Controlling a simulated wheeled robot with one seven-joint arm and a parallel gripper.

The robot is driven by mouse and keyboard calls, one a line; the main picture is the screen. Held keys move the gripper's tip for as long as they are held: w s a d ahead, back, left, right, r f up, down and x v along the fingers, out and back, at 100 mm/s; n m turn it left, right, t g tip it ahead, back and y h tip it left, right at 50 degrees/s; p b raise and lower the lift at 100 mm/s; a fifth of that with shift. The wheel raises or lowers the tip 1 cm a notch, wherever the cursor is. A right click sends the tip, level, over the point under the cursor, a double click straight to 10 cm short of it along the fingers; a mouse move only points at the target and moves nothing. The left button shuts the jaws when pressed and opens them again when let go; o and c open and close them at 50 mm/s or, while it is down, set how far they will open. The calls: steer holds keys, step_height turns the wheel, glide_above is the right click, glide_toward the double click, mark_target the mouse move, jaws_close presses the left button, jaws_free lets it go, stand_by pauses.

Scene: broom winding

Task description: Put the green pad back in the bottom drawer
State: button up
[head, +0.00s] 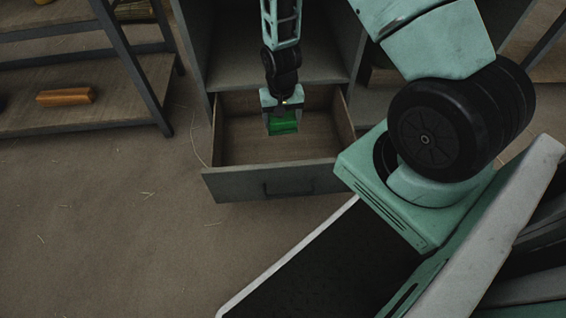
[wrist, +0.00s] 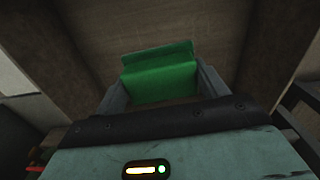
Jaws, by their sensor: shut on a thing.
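The green pad (head: 283,124) is between the fingers of my gripper (head: 282,127), over the inside of the open bottom drawer (head: 272,183). In the wrist view the pad (wrist: 160,75) sits between the two fingers of my gripper (wrist: 162,92), with the wooden drawer behind it. My gripper is shut on the pad and points down. I cannot tell whether the pad touches the drawer floor. The drawer is pulled out and its inside looks otherwise empty.
The grey cabinet (head: 348,45) stands behind the drawer, with an open space above it. A shelf rack (head: 90,125) at the left holds an orange block (head: 65,96). The floor (head: 110,230) left of the drawer is mostly clear, with scattered straw.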

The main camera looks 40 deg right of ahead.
steer(key=b, duration=0.4)
glide_above(283, 154)
steer(key=shift+m, duration=0.4)
step_height(283, 154, down, 4)
steer(key=shift+f, duration=0.15)
step_height(283, 154, down, 10)
steer(key=b, duration=0.6)
steer(key=shift+b, duration=0.3)
steer(key=shift+f, duration=0.1)
steer(key=o, duration=0.9)
steer(key=shift+o, duration=0.2)
